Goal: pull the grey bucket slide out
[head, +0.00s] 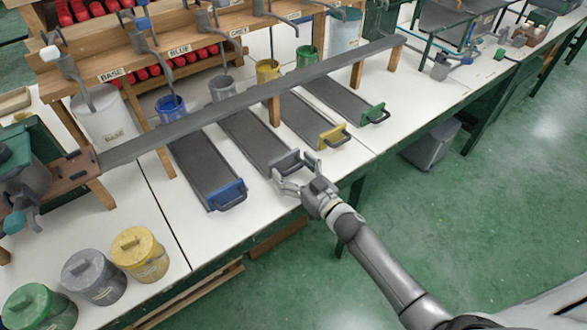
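The grey bucket slide (248,137) is a long dark tray on the white bench, between the blue-handled and yellow-handled slides. Its grey end and handle (285,160) point to the bench's front edge. The grey bucket (222,89) stands at its far end, under a tap. My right gripper (291,168) is at the grey handle, with its fingers spread on either side of it. I see a gap between the fingers, but contact with the handle is hard to make out. My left gripper is not in view.
The blue-handled slide (205,165) lies close on the left, the yellow-handled slide (300,119) and green-handled slide (345,98) on the right. A dark rail (255,94) crosses above the slides. Lidded yellow (140,254), grey (94,278) and green (39,308) pots stand front left.

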